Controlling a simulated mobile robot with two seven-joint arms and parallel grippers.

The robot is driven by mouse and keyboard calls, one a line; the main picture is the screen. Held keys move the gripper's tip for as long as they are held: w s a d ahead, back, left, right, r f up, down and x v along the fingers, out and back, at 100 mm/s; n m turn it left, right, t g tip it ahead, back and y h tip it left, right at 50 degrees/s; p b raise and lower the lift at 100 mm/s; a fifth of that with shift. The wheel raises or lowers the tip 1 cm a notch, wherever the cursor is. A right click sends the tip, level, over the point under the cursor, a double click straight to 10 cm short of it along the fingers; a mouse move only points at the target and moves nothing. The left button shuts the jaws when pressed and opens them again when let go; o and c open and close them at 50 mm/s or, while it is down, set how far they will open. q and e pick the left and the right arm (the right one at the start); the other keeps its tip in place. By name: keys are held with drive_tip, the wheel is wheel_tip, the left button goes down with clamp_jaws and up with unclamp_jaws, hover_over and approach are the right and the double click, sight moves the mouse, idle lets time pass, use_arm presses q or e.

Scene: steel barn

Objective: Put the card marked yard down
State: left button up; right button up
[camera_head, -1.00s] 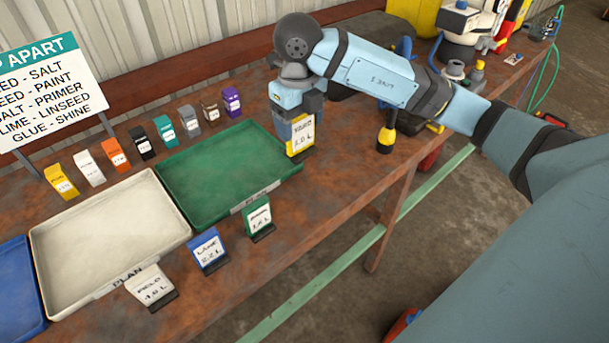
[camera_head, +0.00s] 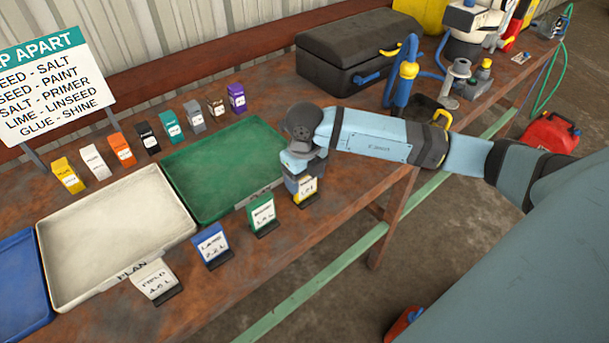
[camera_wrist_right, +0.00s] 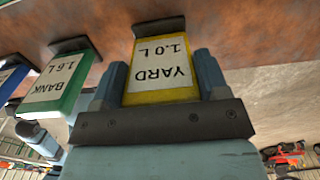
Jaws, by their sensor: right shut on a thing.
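The yellow card marked YARD 1.0 L (camera_wrist_right: 160,65) sits between the two fingers of my right gripper (camera_wrist_right: 160,85) in the wrist view. In the head view the yard card (camera_head: 306,190) is upright at the table's front edge, right of the green BANK card (camera_head: 262,214). My right gripper (camera_head: 303,180) is shut on it from above. Its dark base is at or very near the tabletop; I cannot tell whether it touches. My left gripper is not in view.
The blue LANE card (camera_head: 212,245) and white FIELD card (camera_head: 154,280) stand further left along the front edge. Green (camera_head: 190,212), cream (camera_head: 60,300) and blue (camera_head: 20,310) trays lie behind. Several small coloured cartons stand at the back. A black toolbox (camera_head: 345,75) is behind right.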

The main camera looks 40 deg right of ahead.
drive_tip(key=shift+f, duration=0.2)
drive_tip(key=o, duration=0.9)
drive_tip(key=shift+o, duration=0.2)
wheel_tip(320, 180, up, 12)
drive_tip(key=shift+r+b, duration=0.25)
drive_tip(key=shift+b, duration=0.05)
